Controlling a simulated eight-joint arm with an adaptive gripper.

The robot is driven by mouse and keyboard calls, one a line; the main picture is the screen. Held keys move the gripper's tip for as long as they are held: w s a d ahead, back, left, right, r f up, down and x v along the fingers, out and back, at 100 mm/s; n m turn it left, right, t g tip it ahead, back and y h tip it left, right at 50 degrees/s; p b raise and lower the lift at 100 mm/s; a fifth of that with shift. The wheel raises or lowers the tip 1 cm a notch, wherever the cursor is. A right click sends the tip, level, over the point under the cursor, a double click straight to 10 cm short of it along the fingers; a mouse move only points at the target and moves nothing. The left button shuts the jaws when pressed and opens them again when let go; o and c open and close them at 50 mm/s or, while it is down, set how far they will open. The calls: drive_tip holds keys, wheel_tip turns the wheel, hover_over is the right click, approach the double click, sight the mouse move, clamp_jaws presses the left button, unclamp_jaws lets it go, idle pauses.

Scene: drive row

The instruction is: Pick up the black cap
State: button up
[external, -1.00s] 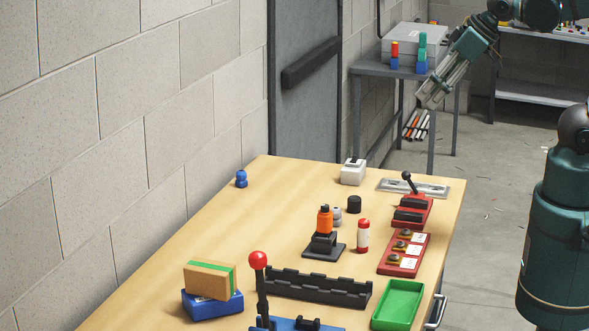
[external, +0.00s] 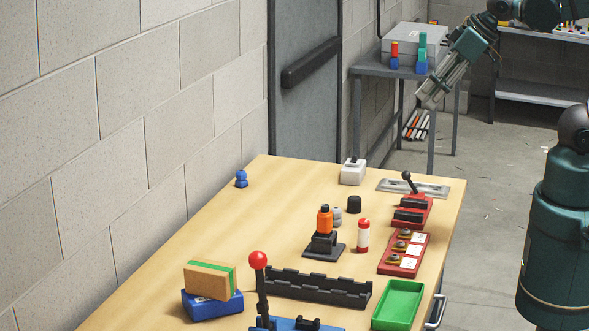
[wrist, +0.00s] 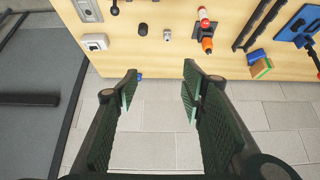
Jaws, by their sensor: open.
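The black cap (external: 354,204) stands on the wooden table, toward the far right part of the tabletop. In the wrist view the black cap (wrist: 143,29) is a small dark shape near the top, beyond my fingertips. My gripper (external: 432,98) is open and empty, raised well above and beyond the table's far right side.
Near the cap are a small grey piece (external: 337,215), a red-and-white cylinder (external: 363,236) and an orange bottle on a black stand (external: 324,220). Red panels (external: 404,253) and a white switch box (external: 353,171) stand nearby. The table's left-centre is clear, beside the block wall (external: 130,120).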

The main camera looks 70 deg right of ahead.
drive_tip(key=shift+w, duration=0.15)
drive_tip(key=m+g+b, duration=0.4)
drive_tip(key=m+g, duration=0.3)
drive_tip(key=m, duration=0.9)
hover_over(355, 197)
drive_tip(key=f, duration=2.6)
drive_tip(key=shift+s+a, duration=0.2)
drive_tip(key=shift+s, duration=0.05)
drive_tip(key=shift+w+d+f, duration=0.15)
drive_tip(key=shift+f, duration=0.4)
drive_tip(key=shift+f, duration=0.15)
drive_tip(key=shift+f+b, duration=0.35)
drive_tip(key=shift+f, duration=0.8)
drive_tip(key=shift+f, duration=0.1)
